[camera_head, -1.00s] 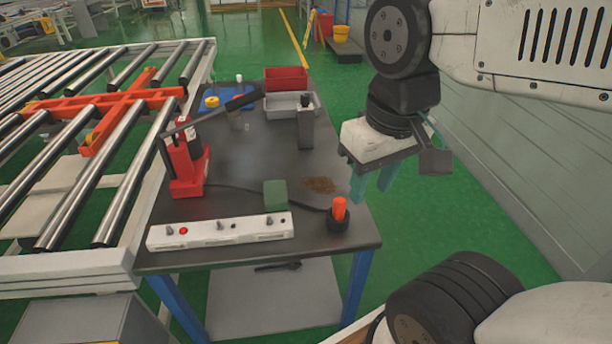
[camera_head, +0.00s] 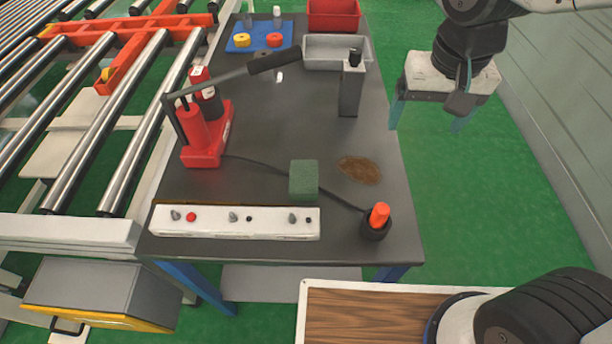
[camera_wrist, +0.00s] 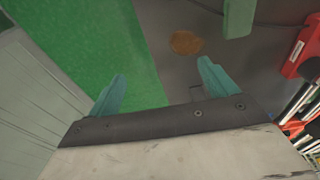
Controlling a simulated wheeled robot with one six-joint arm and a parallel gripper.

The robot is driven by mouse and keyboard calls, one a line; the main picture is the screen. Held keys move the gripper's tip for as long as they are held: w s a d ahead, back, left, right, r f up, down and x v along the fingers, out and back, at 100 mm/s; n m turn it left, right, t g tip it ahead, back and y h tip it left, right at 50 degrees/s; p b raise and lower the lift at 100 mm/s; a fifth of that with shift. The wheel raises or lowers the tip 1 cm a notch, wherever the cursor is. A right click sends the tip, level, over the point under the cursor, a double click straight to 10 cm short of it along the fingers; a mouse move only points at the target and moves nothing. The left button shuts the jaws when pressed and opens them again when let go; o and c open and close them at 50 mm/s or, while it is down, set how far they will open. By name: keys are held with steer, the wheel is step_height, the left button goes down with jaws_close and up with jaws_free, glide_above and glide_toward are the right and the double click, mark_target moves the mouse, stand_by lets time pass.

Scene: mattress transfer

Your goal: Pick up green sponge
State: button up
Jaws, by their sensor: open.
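The green sponge (camera_head: 303,179) is a small block on the dark grey table (camera_head: 270,130), behind the white control panel and left of a brown stain. In the wrist view the sponge (camera_wrist: 238,18) shows at the top edge, partly cut off. My gripper (camera_head: 428,122) is off the table's right side, up and to the right of the sponge in the head view. Its teal fingers also show in the wrist view (camera_wrist: 160,85), spread apart with nothing between them.
A black holder with an orange piece (camera_head: 377,218) stands right of the sponge, with a cable behind. The white panel (camera_head: 235,221) has several knobs. A red jack-like tool (camera_head: 203,135) stands left. A dark bottle (camera_head: 351,88), grey bin (camera_head: 336,52) and red bin (camera_head: 334,15) are farther back.

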steer(key=w+a+f, duration=0.3)
steer(key=a+f, duration=0.3)
steer(key=a, duration=0.3)
glide_above(304, 177)
steer(key=shift+n, duration=0.3)
steer(key=f, duration=0.7)
steer(key=shift+s+d, duration=0.1)
steer(key=shift+s, duration=0.2)
steer(key=f, duration=0.7)
steer(key=shift+w, duration=0.25)
steer(key=shift+f, duration=0.6)
steer(key=c, duration=1.1)
